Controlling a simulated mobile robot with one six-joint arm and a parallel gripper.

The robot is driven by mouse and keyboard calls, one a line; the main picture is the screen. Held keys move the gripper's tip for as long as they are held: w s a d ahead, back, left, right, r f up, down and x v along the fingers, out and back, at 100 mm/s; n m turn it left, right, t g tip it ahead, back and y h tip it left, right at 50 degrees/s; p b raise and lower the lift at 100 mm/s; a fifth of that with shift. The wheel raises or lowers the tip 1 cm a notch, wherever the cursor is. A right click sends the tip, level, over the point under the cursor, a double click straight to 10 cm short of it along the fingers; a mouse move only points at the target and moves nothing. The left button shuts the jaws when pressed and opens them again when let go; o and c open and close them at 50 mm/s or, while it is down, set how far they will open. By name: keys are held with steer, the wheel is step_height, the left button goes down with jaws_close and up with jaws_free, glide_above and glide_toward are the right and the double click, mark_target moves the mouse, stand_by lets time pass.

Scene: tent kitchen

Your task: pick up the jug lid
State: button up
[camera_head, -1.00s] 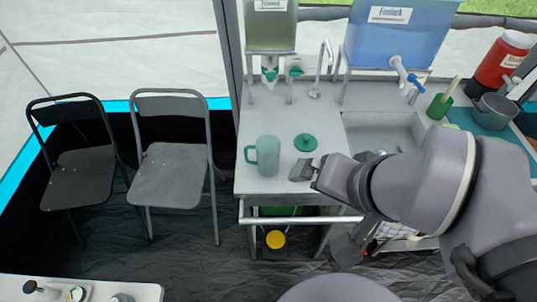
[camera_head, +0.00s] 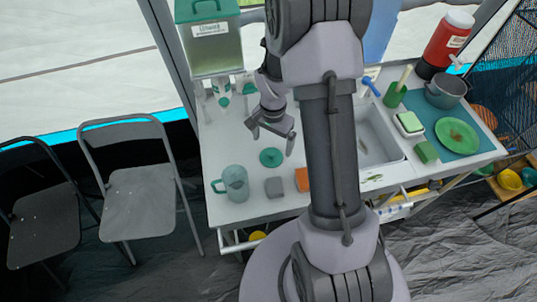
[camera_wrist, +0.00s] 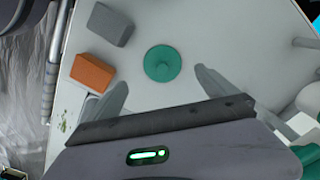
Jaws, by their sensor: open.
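The jug lid (camera_head: 271,157) is a round green disc with a small knob, lying flat on the pale counter (camera_head: 224,126). In the wrist view the lid (camera_wrist: 163,63) lies ahead of my gripper, in line with the gap between its fingers. My gripper (camera_head: 271,142) is open and empty, above the counter on the far side of the lid. Its two fingers (camera_wrist: 158,88) also show in the wrist view, wide apart and not touching the lid. The translucent teal jug (camera_head: 235,184) stands upright on the counter, left of and nearer than the lid.
A grey block (camera_head: 274,187) and an orange block (camera_head: 302,179) lie near the lid; the wrist view also shows the grey one (camera_wrist: 110,24) and the orange one (camera_wrist: 92,73). A green dispenser (camera_head: 209,45) stands at the back left. The sink (camera_head: 381,146) is to the right.

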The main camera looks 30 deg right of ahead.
mark_target(271, 153)
steer(key=f, duration=0.2)
steer(key=f+b, duration=0.1)
steer(key=f, duration=0.2)
steer(key=f+b, duration=0.1)
steer(key=f, duration=0.1)
steer(key=shift+w+f, duration=0.25)
steer(key=shift+r, duration=0.15)
steer(key=c, duration=1.4)
